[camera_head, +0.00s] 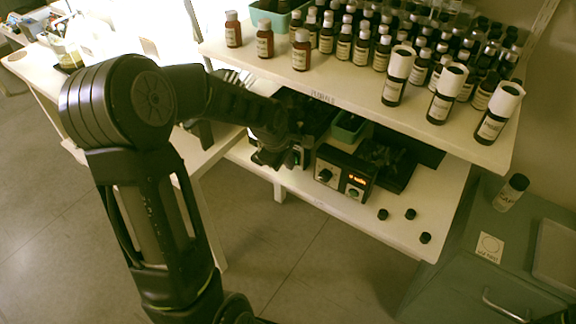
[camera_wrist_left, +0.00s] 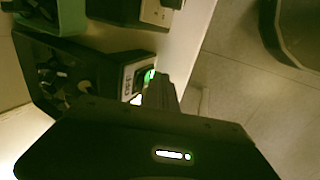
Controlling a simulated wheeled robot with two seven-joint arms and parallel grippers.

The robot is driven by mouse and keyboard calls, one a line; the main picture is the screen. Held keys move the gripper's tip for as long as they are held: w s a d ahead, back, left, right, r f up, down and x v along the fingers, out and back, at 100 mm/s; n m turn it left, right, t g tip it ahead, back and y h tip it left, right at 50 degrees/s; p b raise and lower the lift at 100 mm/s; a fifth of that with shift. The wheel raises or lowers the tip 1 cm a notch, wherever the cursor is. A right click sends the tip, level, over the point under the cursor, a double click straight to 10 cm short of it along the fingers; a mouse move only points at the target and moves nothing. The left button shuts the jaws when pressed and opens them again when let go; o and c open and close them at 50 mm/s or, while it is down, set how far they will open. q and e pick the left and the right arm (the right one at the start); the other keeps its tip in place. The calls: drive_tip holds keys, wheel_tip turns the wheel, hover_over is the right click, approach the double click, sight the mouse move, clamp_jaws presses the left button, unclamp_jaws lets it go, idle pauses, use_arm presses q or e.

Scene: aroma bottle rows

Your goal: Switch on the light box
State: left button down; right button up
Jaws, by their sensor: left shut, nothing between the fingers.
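A dark box with a pale front panel and a green-lit switch (camera_wrist_left: 151,75) shows in the left wrist view, right beyond my left gripper (camera_wrist_left: 166,98). I take it as the light box (camera_wrist_left: 128,80); its label is too small to read. In the head view my left gripper (camera_head: 272,160) is shut and empty at the front of the lower shelf, and my arm hides most of that box. I cannot tell whether the fingertips touch the switch. My right gripper is not in view.
A second box with knobs and an orange display (camera_head: 345,174) stands right of my gripper. Several black caps (camera_head: 410,214) lie on the lower shelf (camera_head: 330,200). The upper shelf (camera_head: 340,85), crowded with bottles, overhangs close above. The floor in front is clear.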

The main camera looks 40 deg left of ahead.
use_arm(q)
drive_tip(key=shift+r, duration=0.15)
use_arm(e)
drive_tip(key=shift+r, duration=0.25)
use_arm(q)
drive_tip(key=shift+r+p, duration=0.5)
drive_tip(key=shift+r, duration=0.25)
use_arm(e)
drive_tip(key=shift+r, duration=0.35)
